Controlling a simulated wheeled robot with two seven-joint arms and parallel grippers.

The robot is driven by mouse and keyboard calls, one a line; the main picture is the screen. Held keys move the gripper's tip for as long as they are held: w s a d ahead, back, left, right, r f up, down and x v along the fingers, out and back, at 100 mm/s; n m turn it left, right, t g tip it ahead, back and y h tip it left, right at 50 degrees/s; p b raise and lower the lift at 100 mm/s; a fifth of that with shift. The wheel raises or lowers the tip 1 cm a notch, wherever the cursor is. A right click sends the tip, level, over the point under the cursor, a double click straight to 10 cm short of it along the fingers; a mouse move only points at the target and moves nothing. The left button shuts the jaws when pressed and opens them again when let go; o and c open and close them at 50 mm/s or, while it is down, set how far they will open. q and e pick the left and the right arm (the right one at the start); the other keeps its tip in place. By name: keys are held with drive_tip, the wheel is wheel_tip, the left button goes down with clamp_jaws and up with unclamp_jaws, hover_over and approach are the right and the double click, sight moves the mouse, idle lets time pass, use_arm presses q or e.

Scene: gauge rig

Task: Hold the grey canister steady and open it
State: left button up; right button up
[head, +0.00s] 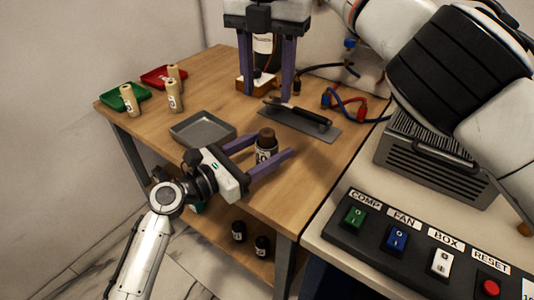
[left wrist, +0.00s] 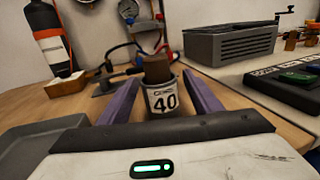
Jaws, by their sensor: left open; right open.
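The grey canister (head: 264,157) stands upright on the wooden table, with a brown lid (head: 266,135) on top. In the left wrist view the canister (left wrist: 163,100) shows a white label reading 40, and its lid (left wrist: 157,68) looks seated. My left gripper (head: 271,146) is open, with one purple finger on each side of the canister; whether either finger touches it I cannot tell. My right gripper (head: 267,95) is open, fingers pointing down, farther back on the table, away from the canister and near a black bottle (head: 263,43) on a wooden block.
A grey tray (head: 185,142) lies left of the canister. A dark plate (head: 292,125) with a black-handled tool lies behind it. Red (head: 150,79) and green trays (head: 112,101) with beige cylinders are at the far left. A switch panel (head: 375,250) and a vented grey box (head: 420,160) are at right.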

use_arm(q)
clamp_jaws()
use_arm(e)
drive_tip(key=c, duration=0.4)
drive_tip(key=shift+w+d+f+t, duration=0.25)
drive_tip(key=shift+w+f+t, duration=0.05)
drive_tip(key=shift+w+f, duration=0.1)
drive_tip(key=shift+c, duration=0.2)
drive_tip(key=n+t+y, duration=0.2)
drive_tip(key=n+t, duration=0.4)
drive_tip(key=t, duration=0.7)
approach(268, 136)
drive_tip(key=x, duration=1.1)
drive_tip(key=shift+w+f, duration=0.1)
drive_tip(key=shift+w, duration=0.1)
